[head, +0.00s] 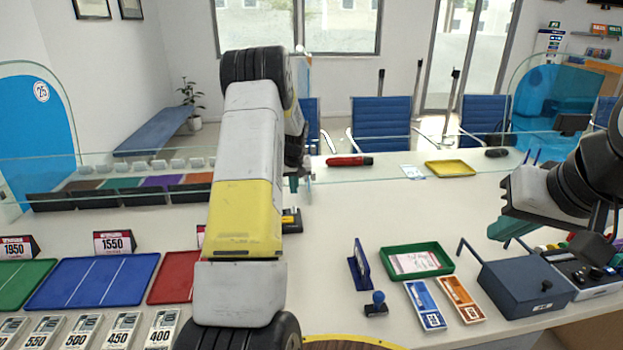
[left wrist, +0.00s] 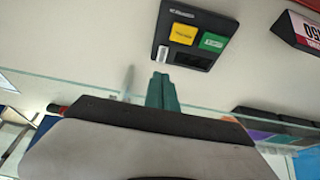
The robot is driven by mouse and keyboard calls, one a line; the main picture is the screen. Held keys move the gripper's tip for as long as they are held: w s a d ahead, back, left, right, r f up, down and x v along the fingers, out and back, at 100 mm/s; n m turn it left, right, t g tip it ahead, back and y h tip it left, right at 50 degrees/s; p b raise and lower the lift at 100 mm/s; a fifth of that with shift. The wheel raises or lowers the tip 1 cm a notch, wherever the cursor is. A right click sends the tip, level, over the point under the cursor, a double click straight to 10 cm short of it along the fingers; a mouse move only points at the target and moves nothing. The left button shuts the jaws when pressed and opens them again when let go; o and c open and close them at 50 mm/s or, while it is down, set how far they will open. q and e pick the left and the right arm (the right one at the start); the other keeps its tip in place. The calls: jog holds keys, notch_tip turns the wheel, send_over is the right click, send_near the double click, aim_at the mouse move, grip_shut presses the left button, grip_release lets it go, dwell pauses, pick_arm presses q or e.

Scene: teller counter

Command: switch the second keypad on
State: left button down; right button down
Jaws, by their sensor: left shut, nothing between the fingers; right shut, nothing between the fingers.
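A black keypad (left wrist: 195,36) with a yellow button, a green button, a small dark display and a silver piece at one corner lies on the counter. In the head view the keypad (head: 291,220) is mostly hidden behind my left arm. I cannot tell from these frames whether it is the second one. My left gripper (left wrist: 162,92) is shut and empty, its green fingertips just short of the keypad's silver corner in the picture; it also shows partly hidden in the head view (head: 298,180). My right gripper (head: 514,232) is shut and empty above the counter's right side.
A glass screen (head: 125,172) runs along the counter. Blue (head: 93,281) and red (head: 174,277) trays lie left of my arm. A green tray (head: 416,262), a blue stamp (head: 376,304) and a dark blue box (head: 525,284) stand to the right. The counter's middle right is bare.

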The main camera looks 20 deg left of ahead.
aim_at(294, 212)
pick_arm(q)
jog(key=x, duration=0.8)
jog(key=shift+s+d+f, duration=0.1)
jog(key=shift+s+f, duration=0.15)
jog(key=shift+s, duration=0.05)
jog(key=shift+w+f, duration=0.15)
jog(key=shift+f, duration=0.15)
jog(key=shift+s+d+f, duration=0.1)
jog(key=shift+s+d, duration=0.1)
jog(key=shift+s, duration=0.3)
jog(key=shift+s+d+f, duration=0.1)
jog(key=shift+s+d, duration=0.1)
jog(key=shift+s, duration=0.3)
jog(key=w+v, duration=0.1)
jog(key=v, duration=1.3)
jog(key=shift+a+r, duration=0.25)
jog(key=shift+r, duration=0.15)
